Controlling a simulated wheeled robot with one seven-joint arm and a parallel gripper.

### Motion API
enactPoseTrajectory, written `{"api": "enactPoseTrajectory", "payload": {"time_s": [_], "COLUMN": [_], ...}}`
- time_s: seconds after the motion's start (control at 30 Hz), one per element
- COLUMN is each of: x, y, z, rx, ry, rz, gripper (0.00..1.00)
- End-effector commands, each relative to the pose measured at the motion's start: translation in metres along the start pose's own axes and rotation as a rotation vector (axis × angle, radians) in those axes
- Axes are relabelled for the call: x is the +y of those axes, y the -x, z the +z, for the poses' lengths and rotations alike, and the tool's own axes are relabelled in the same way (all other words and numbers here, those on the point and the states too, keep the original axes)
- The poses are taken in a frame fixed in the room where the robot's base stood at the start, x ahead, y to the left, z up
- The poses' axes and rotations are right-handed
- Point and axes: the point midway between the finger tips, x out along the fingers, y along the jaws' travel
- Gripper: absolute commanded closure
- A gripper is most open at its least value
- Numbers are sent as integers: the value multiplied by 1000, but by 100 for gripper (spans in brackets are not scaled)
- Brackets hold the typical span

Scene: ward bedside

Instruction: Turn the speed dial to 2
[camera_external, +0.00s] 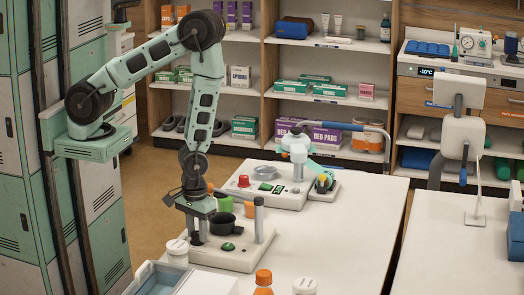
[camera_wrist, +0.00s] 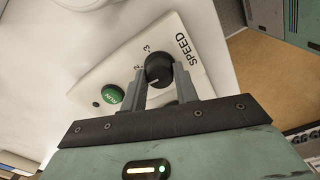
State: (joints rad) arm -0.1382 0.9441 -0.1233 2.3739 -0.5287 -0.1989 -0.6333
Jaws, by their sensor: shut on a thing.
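The black speed dial (camera_wrist: 158,68) sits on a white control panel (camera_wrist: 190,38) marked SPEED. The numbers 2 and 3 show at its upper left; other marks are hidden by my fingers. A short pale line shows on the dial's lower edge, but I cannot tell which number it points to. My gripper (camera_wrist: 159,76) is shut on the dial, one finger on each side. In the external view my gripper (camera_external: 197,240) reaches down onto the white device (camera_external: 236,258) at the table's near left, and the dial is hidden there.
A green RUN button (camera_wrist: 113,94) lies left of the dial. A black bowl-like part (camera_external: 223,223) and a grey post (camera_external: 259,214) stand close to my gripper. A second device (camera_external: 285,196) stands behind; the table's right side is clear.

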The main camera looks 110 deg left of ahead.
Motion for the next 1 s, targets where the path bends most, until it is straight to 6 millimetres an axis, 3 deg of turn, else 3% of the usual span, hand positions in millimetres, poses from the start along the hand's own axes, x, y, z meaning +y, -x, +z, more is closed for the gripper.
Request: {"api": "enactPoseTrajectory", "payload": {"time_s": [0.43, 1.0], "x": [1, 1], "y": [0, 0], "z": [0, 0], "rx": [2, 1], "ry": [-329, -436], "rz": [2, 2], "gripper": [93, 93]}}
